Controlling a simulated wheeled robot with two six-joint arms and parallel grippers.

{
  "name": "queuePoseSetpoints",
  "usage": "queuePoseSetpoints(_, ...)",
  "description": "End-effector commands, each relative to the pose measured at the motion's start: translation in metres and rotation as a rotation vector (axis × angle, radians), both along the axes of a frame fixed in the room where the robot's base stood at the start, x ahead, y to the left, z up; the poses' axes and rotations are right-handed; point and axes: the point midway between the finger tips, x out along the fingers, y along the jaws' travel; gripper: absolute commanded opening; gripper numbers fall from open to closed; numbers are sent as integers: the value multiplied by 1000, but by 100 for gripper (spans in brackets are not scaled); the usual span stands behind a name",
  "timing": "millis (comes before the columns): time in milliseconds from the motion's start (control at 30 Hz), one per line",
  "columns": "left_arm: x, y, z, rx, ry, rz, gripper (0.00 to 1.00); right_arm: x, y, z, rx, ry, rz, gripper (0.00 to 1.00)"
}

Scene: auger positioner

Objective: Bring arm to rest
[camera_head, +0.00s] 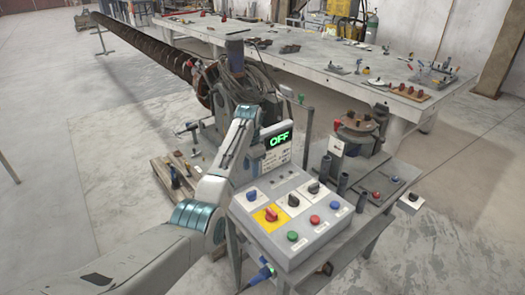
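My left arm comes in from the bottom left and bends upward beside the control box. Its far end, with the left gripper (245,112), is up by the dark machinery and cables behind the display. The fingers are too small and too mixed with the machinery to tell whether they are open or shut, or touching anything. My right gripper is not in view.
A long rusty auger (140,42) runs to the upper left from the machinery. A long grey workbench (310,55) with small parts stands behind. A smaller table (400,172) with buttons and black cylinders is at the right. The concrete floor at left is mostly clear.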

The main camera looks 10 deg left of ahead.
Motion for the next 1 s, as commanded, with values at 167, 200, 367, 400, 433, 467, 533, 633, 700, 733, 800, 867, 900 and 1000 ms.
queuePoseSetpoints(167, -6, 2, -13, 1, -2, 15, 36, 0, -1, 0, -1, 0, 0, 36)
queuePoseSetpoints(200, -11, 4, -21, 1, -6, 25, 36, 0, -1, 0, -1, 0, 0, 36)
queuePoseSetpoints(367, -44, 14, -69, 6, -33, 97, 36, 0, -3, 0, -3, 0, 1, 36)
queuePoseSetpoints(400, -55, 18, -82, 8, -44, 119, 36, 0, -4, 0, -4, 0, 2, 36)
queuePoseSetpoints(433, -65, 20, -91, 9, -50, 137, 36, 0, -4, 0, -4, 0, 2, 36)
queuePoseSetpoints(467, -74, 22, -100, 11, -58, 152, 36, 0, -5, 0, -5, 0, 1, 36)
queuePoseSetpoints(533, -96, 27, -118, 13, -75, 188, 36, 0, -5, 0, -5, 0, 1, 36)
queuePoseSetpoints(633, -131, 33, -142, 18, -100, 239, 36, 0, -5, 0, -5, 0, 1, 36)
queuePoseSetpoints(700, -158, 38, -156, 22, -117, 274, 36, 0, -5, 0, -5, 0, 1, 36)
queuePoseSetpoints(733, -171, 40, -161, 23, -125, 288, 36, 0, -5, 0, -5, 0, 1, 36)
queuePoseSetpoints(800, -200, 43, -171, 25, -144, 322, 36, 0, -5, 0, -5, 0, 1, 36)
queuePoseSetpoints(867, -226, 46, -178, 28, -159, 349, 36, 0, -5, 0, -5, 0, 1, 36)
queuePoseSetpoints(900, -243, 47, -181, 28, -171, 366, 36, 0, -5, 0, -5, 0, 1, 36)
queuePoseSetpoints(1000, -288, 50, -185, 29, -197, 409, 36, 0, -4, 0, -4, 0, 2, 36)
